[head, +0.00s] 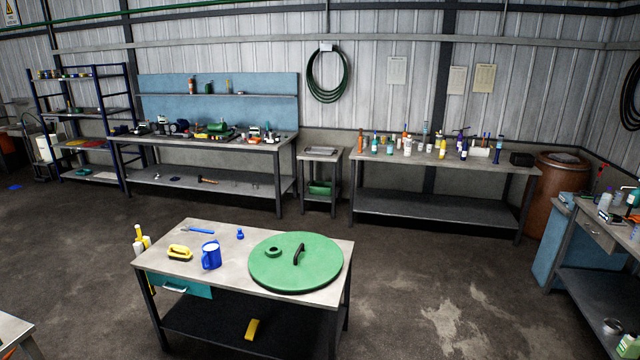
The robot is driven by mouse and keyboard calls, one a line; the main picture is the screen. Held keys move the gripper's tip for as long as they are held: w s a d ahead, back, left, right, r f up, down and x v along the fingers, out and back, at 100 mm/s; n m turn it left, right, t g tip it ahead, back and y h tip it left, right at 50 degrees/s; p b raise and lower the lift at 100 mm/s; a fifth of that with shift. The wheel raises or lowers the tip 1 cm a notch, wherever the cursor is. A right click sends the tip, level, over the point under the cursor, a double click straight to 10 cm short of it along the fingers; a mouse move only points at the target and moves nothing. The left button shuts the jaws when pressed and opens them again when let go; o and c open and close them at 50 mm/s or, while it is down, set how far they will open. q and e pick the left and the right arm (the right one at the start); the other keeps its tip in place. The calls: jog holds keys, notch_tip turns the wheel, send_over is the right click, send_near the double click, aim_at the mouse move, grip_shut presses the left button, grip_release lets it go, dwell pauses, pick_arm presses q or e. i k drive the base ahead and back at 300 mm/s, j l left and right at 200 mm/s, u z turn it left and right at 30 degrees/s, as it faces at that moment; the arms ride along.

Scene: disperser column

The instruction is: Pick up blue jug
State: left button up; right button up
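The blue jug (211,256) stands upright on the near work table (221,277), close to its front edge. Its handle is on its left side. A yellow-handled brush (180,252) lies to its left, and a round green lid (310,273) with a black handle lies to its right. Nothing touches the jug that I can see. Neither of my grippers is in view.
A small blue item (239,235) and a blue-handled tool (198,230) lie behind the jug. Yellow and white bottles (141,240) hang at the table's left edge. A yellow item (252,328) lies on the lower shelf. Open floor surrounds the table.

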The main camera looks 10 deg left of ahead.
aim_at(210, 258)
jog(key=i+j+u, duration=0.15)
jog(key=i+u, duration=0.3)
jog(key=i, duration=0.4)
jog(key=i+l+u, duration=0.1)
jog(key=i+u, duration=0.3)
jog(key=i, duration=0.45)
